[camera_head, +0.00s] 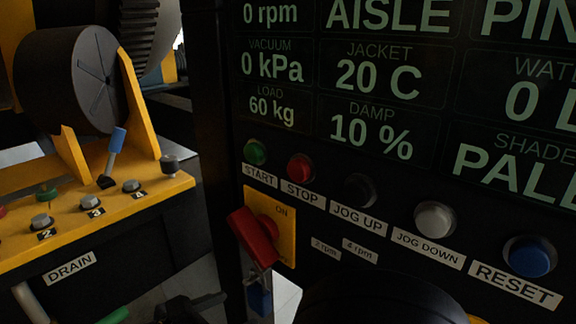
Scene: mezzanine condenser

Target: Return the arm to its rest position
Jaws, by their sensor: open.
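I cannot make out my gripper in the head view. A large dark rounded shape (385,298) fills the bottom edge right of centre, close to the camera. It may be part of my arm, but I cannot tell. It covers the panel below the small rpm labels. A small dark forked shape (190,308) shows at the bottom edge left of centre, too dim and cut off to identify.
A dark control panel with START (255,152), STOP (300,168) and RESET (530,257) buttons stands close at right. A red switch handle (252,237) sticks out, with a blue padlock (259,297) below. A yellow console (130,205) with a blue-tipped lever (116,143) stands left.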

